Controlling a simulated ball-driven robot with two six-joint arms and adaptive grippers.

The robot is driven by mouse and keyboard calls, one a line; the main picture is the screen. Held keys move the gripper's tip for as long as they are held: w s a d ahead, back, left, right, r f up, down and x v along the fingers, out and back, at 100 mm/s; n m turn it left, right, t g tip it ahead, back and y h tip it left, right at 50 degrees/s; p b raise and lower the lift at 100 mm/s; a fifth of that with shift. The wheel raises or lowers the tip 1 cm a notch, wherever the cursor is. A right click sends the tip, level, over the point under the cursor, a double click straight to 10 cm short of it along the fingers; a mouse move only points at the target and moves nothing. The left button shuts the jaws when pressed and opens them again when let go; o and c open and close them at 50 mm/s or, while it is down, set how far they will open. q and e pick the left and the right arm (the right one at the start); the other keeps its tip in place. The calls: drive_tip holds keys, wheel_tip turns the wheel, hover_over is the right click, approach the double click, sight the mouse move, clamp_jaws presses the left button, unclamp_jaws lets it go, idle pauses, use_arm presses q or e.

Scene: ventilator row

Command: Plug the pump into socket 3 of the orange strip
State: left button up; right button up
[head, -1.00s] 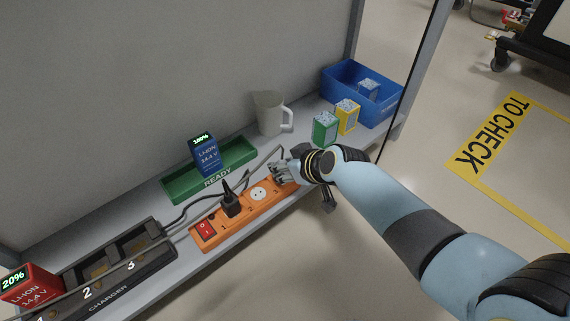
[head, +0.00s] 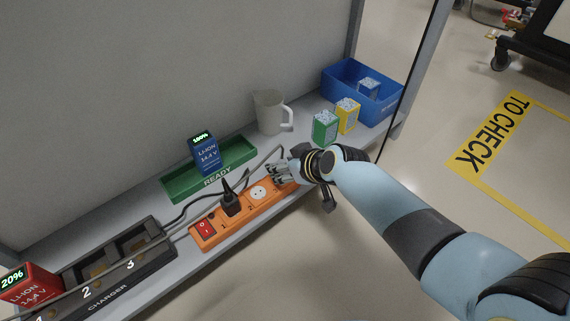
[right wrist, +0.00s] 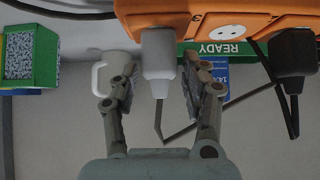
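The orange strip (head: 209,239) lies on the shelf with a red switch at its near-left end. A black plug (head: 231,204) stands in socket 1, and socket 2 (head: 258,193) is empty. In the right wrist view a pale grey plug (right wrist: 158,52) with a grey cord sits against the strip (right wrist: 120,20), at the place beyond socket 2; its pins are hidden. My right gripper (right wrist: 158,75) has a finger on each side of this plug, with visible gaps. It also shows in the head view (head: 279,172), over the strip's far end. My left gripper is out of view.
A green READY tray (head: 180,188) holds a blue battery (head: 205,157). A grey jug (head: 269,112), green (head: 325,127) and yellow (head: 347,116) boxes and a blue bin (head: 340,92) stand beyond. A charger (head: 150,265) holding a red battery (head: 28,288) lies left. Cords run behind the strip.

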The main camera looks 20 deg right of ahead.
drive_tip(key=shift+o, duration=1)
